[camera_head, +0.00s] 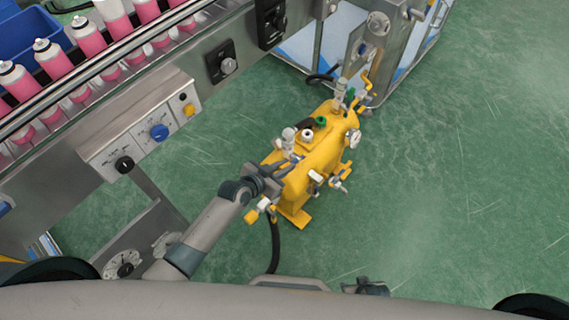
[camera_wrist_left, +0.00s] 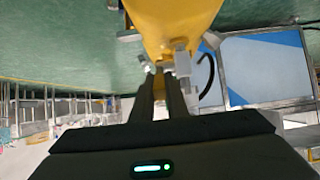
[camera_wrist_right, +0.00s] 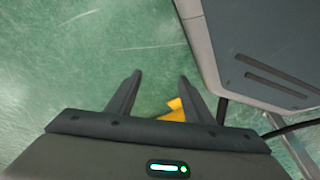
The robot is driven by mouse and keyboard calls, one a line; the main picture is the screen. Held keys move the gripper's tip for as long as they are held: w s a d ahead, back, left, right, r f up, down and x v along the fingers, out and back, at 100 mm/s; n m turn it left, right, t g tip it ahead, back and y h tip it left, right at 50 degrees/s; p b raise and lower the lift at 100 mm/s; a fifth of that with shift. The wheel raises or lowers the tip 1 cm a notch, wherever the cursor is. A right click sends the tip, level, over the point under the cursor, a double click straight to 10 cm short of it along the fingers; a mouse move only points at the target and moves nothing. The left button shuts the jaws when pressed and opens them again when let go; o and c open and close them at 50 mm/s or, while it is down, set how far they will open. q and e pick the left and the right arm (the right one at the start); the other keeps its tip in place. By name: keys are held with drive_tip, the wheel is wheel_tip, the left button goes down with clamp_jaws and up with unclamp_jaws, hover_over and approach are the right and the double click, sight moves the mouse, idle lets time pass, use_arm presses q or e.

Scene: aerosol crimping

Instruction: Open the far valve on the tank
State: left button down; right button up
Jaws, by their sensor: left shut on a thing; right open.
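The yellow tank (camera_head: 318,150) stands on the green floor, with a pressure gauge (camera_head: 353,137), several metal fittings and valves, and green and black caps on it. My left gripper (camera_head: 287,166) reaches the tank's near left side. In the left wrist view my left gripper's fingers (camera_wrist_left: 164,75) are close together at a metal valve fitting (camera_wrist_left: 183,63) below the yellow tank body (camera_wrist_left: 170,25). It is shut on a valve part; the grasp itself is mostly hidden. My right gripper (camera_wrist_right: 160,77) is open and empty over the floor, with a yellow piece (camera_wrist_right: 175,108) visible beyond its fingers.
A conveyor with pink cans (camera_head: 90,37) and a control panel (camera_head: 140,140) runs along the left. A metal-framed machine (camera_head: 385,50) stands behind the tank. A black hose (camera_head: 273,245) runs on the floor near the tank. The floor (camera_head: 470,180) on the right is clear.

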use_arm(q)
drive_tip(key=shift+w+d+r+g+p, duration=0.1)
drive_tip(key=shift+w+r+g+p, duration=0.2)
drive_tip(key=shift+p, duration=0.8)
use_arm(e)
drive_tip(key=shift+w+a+r+t+y, duration=0.15)
drive_tip(key=shift+w+a+r+t, duration=0.3)
drive_tip(key=shift+w+a, duration=0.2)
drive_tip(key=shift+w+a+r+t+y, duration=0.15)
drive_tip(key=shift+w+a+r+t, duration=0.15)
drive_tip(key=shift+w+a+t, duration=0.3)
use_arm(q)
drive_tip(key=shift+s, duration=0.1)
use_arm(e)
drive_tip(key=shift+a, duration=0.1)
use_arm(q)
drive_tip(key=c, duration=1.7)
unclamp_jaws()
drive_tip(key=shift+c, duration=0.2)
drive_tip(key=shift+s, duration=0.15)
drive_tip(key=shift+s+a+r, duration=0.4)
drive_tip(key=shift+s, duration=0.05)
drive_tip(key=p+v, duration=0.1)
drive_tip(key=v, duration=1.4)
drive_tip(key=shift+s+r, duration=0.25)
drive_tip(key=shift+r, duration=0.15)
use_arm(e)
drive_tip(key=shift+w+a+r+t, duration=0.35)
drive_tip(key=shift+w+a+r, duration=0.05)
drive_tip(key=shift+w+a, duration=0.05)
